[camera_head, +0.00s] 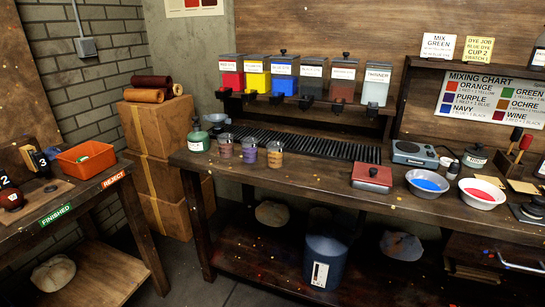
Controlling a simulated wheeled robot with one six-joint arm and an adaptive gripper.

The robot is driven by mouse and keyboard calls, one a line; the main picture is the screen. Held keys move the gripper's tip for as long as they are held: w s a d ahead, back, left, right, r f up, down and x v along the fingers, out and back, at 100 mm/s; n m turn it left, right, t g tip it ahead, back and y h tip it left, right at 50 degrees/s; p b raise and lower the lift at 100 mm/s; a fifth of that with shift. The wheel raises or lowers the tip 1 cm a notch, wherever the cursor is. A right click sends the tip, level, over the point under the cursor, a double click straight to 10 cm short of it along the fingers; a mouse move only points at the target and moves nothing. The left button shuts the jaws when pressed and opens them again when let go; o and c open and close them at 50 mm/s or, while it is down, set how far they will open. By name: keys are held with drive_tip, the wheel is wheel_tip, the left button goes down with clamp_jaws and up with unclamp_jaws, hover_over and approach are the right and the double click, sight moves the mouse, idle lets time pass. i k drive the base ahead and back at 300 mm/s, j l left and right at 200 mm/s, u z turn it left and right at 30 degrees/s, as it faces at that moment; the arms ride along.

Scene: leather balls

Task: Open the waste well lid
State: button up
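A red lid (372,175) with a small dark knob sits flat on a low pale-sided box at the front edge of the workbench (325,176). It looks closed and is the likeliest waste well lid, though I can read no label on it. What lies under the lid is hidden. My gripper is not in view.
A blue bowl (427,183) and a red bowl (482,193) stand right of the lid, with a scale (414,153) behind. A black slatted rack (310,142) runs behind it. Several cups, including a purple-brown one (249,150), stand left. A blue drum (326,262) is below. Bench space left of the lid is clear.

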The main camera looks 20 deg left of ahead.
sight(379, 175)
drive_tip(key=i+j, duration=0.3)
drive_tip(key=j, duration=0.2)
drive_tip(key=i+j, duration=0.35)
drive_tip(key=j+z, duration=0.05)
drive_tip(key=j, duration=0.05)
